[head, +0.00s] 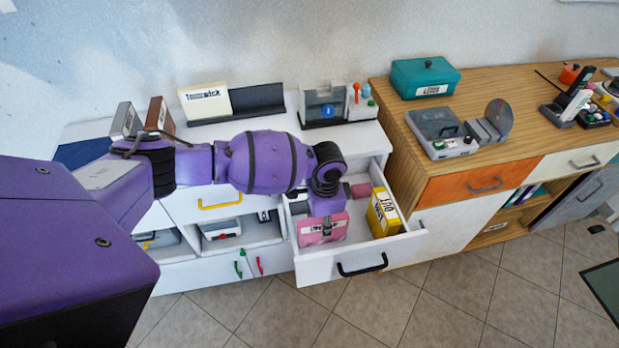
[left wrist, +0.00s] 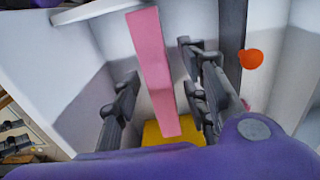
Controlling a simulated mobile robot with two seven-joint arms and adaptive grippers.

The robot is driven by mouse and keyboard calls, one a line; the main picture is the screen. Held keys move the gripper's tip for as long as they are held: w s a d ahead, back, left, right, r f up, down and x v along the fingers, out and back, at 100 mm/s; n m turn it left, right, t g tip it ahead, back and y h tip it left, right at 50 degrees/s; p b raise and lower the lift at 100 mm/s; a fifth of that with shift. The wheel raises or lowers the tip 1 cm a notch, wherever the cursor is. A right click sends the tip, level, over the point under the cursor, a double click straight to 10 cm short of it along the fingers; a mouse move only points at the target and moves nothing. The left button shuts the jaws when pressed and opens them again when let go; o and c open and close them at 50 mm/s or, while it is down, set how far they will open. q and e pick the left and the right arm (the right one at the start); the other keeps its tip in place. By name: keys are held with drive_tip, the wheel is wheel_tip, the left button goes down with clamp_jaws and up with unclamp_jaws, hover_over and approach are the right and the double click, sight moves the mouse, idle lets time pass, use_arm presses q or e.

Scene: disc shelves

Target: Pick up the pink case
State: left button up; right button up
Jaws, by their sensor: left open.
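The pink case (head: 322,235) stands in the open white drawer (head: 340,268), with a label and a dark clasp on its front. In the left wrist view the pink case (left wrist: 157,75) shows edge-on as a narrow strip. My left gripper (head: 327,222) is lowered over the case from above. In the left wrist view, the left gripper (left wrist: 160,78) is open, with one dark finger on either side of the case. A gap shows on the left side; contact on the right cannot be told. My right gripper is not in view.
A yellow box (head: 383,212) stands in the same drawer, right of the case. A smaller pink item (head: 360,190) lies behind. Drawer walls enclose the gripper closely. A wooden cabinet (head: 470,190) stands at right; tiled floor (head: 430,300) is clear in front.

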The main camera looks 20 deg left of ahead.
use_arm(q)
wheel_tip(320, 180, down, 2)
drive_tip(key=shift+w, duration=0.1)
clamp_jaws()
drive_tip(key=shift+r, duration=0.1)
